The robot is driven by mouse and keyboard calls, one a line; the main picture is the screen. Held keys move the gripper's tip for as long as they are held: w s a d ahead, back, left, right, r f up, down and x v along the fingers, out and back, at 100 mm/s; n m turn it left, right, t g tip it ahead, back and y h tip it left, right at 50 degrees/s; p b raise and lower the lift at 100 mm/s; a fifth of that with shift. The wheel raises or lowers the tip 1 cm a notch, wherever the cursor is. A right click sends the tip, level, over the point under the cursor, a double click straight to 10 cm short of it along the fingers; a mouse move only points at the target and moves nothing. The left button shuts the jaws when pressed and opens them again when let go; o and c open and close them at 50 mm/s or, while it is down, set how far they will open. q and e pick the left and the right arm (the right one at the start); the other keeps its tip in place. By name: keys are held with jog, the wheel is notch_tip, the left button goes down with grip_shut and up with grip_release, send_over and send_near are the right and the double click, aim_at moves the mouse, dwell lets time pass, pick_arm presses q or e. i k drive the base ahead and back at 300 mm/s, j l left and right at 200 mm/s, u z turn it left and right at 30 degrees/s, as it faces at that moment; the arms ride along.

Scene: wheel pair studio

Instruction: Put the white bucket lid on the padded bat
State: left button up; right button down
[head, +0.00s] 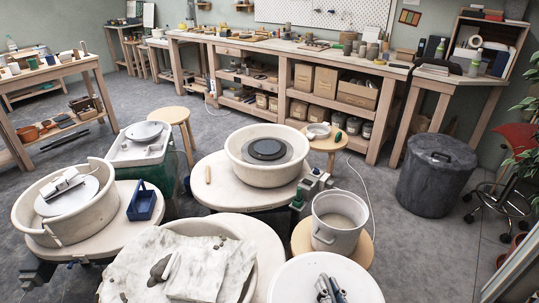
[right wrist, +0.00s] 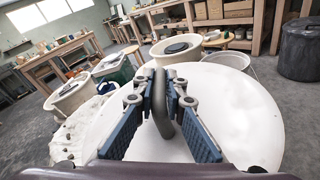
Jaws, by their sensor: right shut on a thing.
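The white bucket lid (head: 296,280) is a large round disc at the bottom of the head view. My right gripper (head: 330,290) is over its middle. In the right wrist view my right gripper (right wrist: 161,100) is shut on the lid's dark arched handle (right wrist: 161,110), and the white disc (right wrist: 245,115) spreads below the fingers. I cannot tell for sure which surface is the padded bat. A round dark bat (head: 267,149) lies in the middle wheel's basin, apart from the lid. My left gripper is not in view.
A white bucket (head: 337,222) stands open on a stool just beyond the lid. A wheel (head: 258,232) with a crumpled pale sheet (head: 135,253) is left of the lid. A blue caddy (head: 142,205) sits near the left wheel.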

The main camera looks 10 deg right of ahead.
aim_at(270, 144)
jog(key=k+u, duration=0.2)
jog(key=u, duration=0.25)
jog(key=k+j+u, duration=0.1)
jog(key=u, duration=0.35)
jog(key=l+u, duration=0.1)
jog(key=u, duration=0.75)
jog(key=l+u, duration=0.15)
jog(key=u, duration=0.3)
jog(key=k+u, duration=0.1)
jog(key=u, duration=0.3)
jog(key=k+l, duration=0.25)
jog(key=l, duration=0.2)
jog(key=k+l, duration=0.25)
jog(key=l, duration=0.25)
jog(key=k+l, duration=0.25)
jog(key=l, duration=0.2)
jog(key=k+l, duration=0.3)
jog(key=l, duration=0.15)
jog(key=k+l, duration=0.25)
jog(key=l, duration=0.25)
jog(key=k+l, duration=0.25)
jog(key=l, duration=0.2)
jog(key=k+l+u, duration=0.1)
jog(key=k+l, duration=0.15)
jog(key=l, duration=0.2)
jog(key=k+l, duration=0.25)
jog(key=l, duration=0.2)
